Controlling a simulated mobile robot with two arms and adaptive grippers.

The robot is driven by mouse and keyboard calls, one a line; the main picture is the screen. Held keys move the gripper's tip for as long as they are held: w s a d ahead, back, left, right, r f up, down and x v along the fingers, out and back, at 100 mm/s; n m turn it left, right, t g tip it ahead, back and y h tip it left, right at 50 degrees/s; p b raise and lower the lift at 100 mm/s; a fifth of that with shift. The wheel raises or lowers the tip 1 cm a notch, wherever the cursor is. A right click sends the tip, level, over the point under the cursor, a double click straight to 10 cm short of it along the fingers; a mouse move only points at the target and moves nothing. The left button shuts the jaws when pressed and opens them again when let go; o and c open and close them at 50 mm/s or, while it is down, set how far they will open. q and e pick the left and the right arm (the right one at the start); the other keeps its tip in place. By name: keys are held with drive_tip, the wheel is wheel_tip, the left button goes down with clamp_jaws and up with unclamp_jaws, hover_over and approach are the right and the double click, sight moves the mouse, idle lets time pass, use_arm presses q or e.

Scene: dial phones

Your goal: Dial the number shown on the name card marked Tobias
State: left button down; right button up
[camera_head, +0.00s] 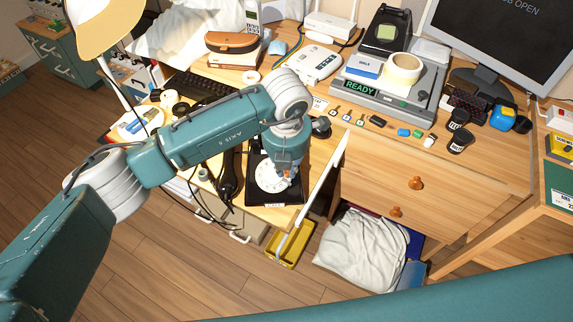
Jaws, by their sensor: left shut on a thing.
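A black dial phone (254,190) with a white round dial (268,184) stands on the light wooden surface, a small label on its front edge. A black handset (229,182) lies beside it on the left. My left gripper (290,178) points down at the right side of the dial. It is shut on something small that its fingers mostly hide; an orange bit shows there. I cannot tell whether it touches the dial. No name card marked Tobias can be read from here. My right gripper is out of view.
Behind the phone are a black keyboard (203,88), a white device (315,64) and a grey machine with a READY display (361,88). Several small coloured items and black cups (459,141) lie on the right desktop. A monitor (505,38) stands at the back right.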

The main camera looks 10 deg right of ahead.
use_arm(q)
drive_tip(key=shift+s+f, duration=0.1)
drive_tip(key=shift+s, duration=0.1)
drive_tip(key=shift+s+a+r+p, duration=0.1)
drive_tip(key=shift+s+r+p, duration=0.15)
drive_tip(key=shift+r, duration=0.2)
drive_tip(key=shift+s+r+p, duration=0.1)
drive_tip(key=shift+r+p, duration=0.15)
drive_tip(key=shift+r, duration=0.2)
drive_tip(key=shift+w+a+r, duration=0.1)
drive_tip(key=shift+w+a, duration=0.15)
drive_tip(key=shift+w, duration=0.2)
drive_tip(key=shift+w+a+r+b, duration=0.15)
drive_tip(key=shift+w+a+r, duration=0.2)
drive_tip(key=shift+w, duration=0.25)
drive_tip(key=shift+w+a+r+b, duration=0.1)
drive_tip(key=shift+w+a+r, duration=0.2)
drive_tip(key=shift+w+a, duration=0.25)
drive_tip(key=shift+w+a+r+b, duration=0.15)
drive_tip(key=shift+w+a+r, duration=0.2)
drive_tip(key=shift+w, duration=0.3)
drive_tip(key=shift+f, duration=0.1)
